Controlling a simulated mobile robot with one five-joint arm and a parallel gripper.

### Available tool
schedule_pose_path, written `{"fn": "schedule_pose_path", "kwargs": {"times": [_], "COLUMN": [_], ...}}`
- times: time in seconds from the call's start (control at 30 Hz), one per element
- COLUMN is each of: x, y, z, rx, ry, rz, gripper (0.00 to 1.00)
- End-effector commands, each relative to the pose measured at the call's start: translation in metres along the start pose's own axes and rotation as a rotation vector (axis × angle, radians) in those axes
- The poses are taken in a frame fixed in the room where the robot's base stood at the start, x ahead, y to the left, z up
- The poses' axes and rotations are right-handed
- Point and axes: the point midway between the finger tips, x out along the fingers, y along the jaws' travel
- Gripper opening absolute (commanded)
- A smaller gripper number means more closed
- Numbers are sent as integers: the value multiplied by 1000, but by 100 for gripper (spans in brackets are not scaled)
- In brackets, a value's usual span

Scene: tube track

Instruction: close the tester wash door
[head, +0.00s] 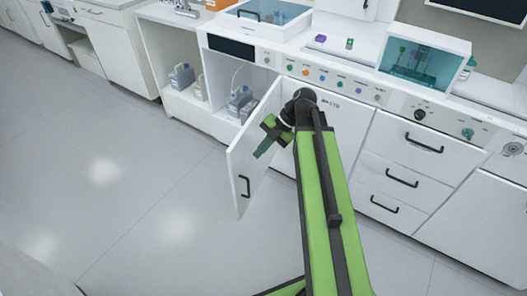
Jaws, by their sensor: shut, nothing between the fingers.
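A white wash door (245,172) with a black handle (244,186) stands open in the head view, swung out from the lower cabinet front. The cabinet opening behind it shows a grey-white jug (239,101) inside. My gripper (262,152) is shut and empty. My green arm covers part of the cabinet front right of the door.
Another open compartment with jugs (181,77) lies to the left. Closed drawers (402,178) with black handles stand to the right. Coloured buttons (322,77) line the panel above. The grey floor (130,190) at left and front is clear.

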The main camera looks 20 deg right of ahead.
Motion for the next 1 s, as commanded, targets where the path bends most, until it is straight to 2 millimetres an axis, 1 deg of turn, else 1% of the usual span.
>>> {"fn": "schedule_pose_path", "kwargs": {"times": [0.03, 0.17, 0.2, 0.23, 0.3, 0.43, 0.53, 0.87, 1.0], "x": [20, 48, 50, 48, 52, 58, 60, 60, 62], "y": [-4, -4, 2, 10, 21, 32, 36, 36, 40], "z": [3, 3, 2, 1, 0, 0, 0, -1, 1], "rx": [-2, -2, -2, -1, -2, 0, 0, 1, 15], "ry": [1, 1, 1, 1, 2, 1, 1, 0, -7], "rz": [-1, -1, -1, -1, -1, 0, 0, 0, 8], "gripper": [0, 0, 0, 0, 0, 0, 0, 0, 0]}}
